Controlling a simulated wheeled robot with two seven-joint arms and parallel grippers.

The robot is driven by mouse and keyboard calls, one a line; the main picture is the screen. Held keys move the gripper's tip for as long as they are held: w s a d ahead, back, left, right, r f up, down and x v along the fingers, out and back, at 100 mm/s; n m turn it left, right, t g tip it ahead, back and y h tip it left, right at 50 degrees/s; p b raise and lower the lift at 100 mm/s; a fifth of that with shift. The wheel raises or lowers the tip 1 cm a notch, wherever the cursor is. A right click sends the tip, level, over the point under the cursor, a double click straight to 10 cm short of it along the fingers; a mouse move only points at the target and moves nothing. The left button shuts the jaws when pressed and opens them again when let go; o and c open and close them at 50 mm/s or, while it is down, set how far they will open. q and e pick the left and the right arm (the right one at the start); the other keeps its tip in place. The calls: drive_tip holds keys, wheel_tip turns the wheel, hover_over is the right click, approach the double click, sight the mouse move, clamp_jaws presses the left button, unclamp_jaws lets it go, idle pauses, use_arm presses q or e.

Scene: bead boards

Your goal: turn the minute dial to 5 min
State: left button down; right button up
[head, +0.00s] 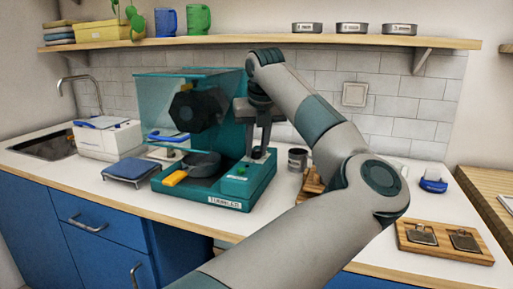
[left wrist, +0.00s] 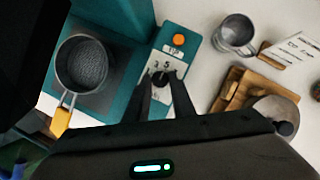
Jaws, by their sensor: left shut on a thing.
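The teal machine (head: 230,188) stands on the counter with a raised clear hood and a dark round part under it. The minute dial (left wrist: 161,78) is a small dark knob on the machine's pale control panel, with printed numbers such as 3 and 5 around it. My left gripper (left wrist: 160,84) is shut on the dial from above; in the head view it reaches down to the panel (head: 257,150). The fingers and small print hide which mark the dial points to. My right gripper is not in view.
An orange button (left wrist: 179,40) sits on the panel beyond the dial. A pan with a yellow handle (head: 174,178) is in the machine's bay. A metal cup (head: 297,159) stands right of the machine; a wooden tray (head: 445,243) lies farther right. A shelf (head: 270,42) runs above.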

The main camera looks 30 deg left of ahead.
use_arm(q)
drive_tip(key=c, duration=1.5)
unclamp_jaws()
drive_tip(key=shift+c, duration=0.2)
drive_tip(key=shift+r, duration=0.1)
drive_tip(key=v, duration=1.7)
drive_tip(key=shift+p, duration=0.45)
